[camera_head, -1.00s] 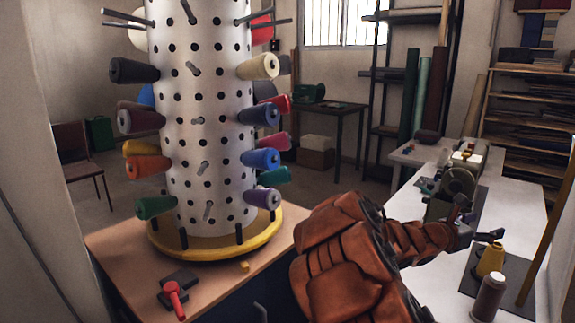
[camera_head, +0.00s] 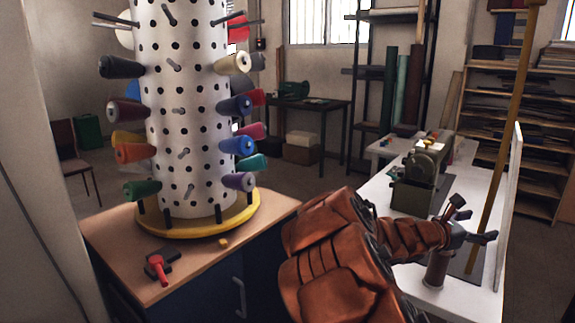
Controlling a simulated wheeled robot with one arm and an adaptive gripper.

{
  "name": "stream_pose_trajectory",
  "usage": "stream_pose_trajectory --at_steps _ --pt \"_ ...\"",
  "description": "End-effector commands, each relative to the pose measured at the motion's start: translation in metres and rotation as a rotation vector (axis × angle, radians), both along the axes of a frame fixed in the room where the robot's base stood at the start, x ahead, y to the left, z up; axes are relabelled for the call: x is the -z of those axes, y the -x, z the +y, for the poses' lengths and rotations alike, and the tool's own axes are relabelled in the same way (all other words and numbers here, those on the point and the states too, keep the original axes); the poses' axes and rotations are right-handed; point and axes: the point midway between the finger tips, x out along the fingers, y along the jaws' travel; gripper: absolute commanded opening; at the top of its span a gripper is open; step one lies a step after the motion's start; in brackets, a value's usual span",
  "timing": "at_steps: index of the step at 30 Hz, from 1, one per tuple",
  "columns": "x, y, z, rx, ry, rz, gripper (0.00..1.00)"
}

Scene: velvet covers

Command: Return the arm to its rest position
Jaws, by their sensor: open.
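My arm reaches in from the bottom, in an orange-brown padded cover. My gripper (camera_head: 472,223) is at its far end on the right, over the white table (camera_head: 402,246). Its dark fingers are spread apart, with nothing seen between them. A brown thread cone (camera_head: 436,270) stands on the table just below the gripper, partly hidden by it. I cannot tell whether they touch.
A white perforated column (camera_head: 182,110) with several thread spools stands on a yellow round base (camera_head: 205,219) on a wooden cabinet (camera_head: 125,243). A red-handled tool (camera_head: 157,268) lies there. A sewing machine (camera_head: 420,175) and a tall yellow-brown pole (camera_head: 508,120) are on the right.

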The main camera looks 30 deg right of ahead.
Motion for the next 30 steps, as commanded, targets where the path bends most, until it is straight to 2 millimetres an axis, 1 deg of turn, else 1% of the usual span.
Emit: stream_pose_trajectory --at_steps 8,11,14,17,18,20,21,23,24,26,27,29,30 --pt "0.006 0.018 0.038 0.083 -0.01 -0.229 0.72" --pt "0.016 0.027 0.056 0.128 -0.03 -0.335 0.72" --pt "0.03 0.038 0.082 0.185 -0.062 -0.469 0.72" --pt "0.057 0.049 0.119 0.269 -0.12 -0.631 0.72" --pt "0.07 0.053 0.137 0.306 -0.154 -0.703 0.72" --pt "0.091 0.057 0.165 0.366 -0.211 -0.799 0.72" --pt "0.106 0.059 0.185 0.409 -0.253 -0.855 0.72" --pt "0.127 0.063 0.215 0.474 -0.316 -0.928 0.72" --pt "0.141 0.065 0.236 0.516 -0.361 -0.967 0.72" --pt "0.16 0.066 0.268 0.579 -0.432 -1.018 0.72" --pt "0.172 0.067 0.289 0.619 -0.479 -1.048 0.72" --pt "0.188 0.069 0.322 0.682 -0.55 -1.076 0.72" --pt "0.197 0.071 0.344 0.723 -0.595 -1.089 0.72"
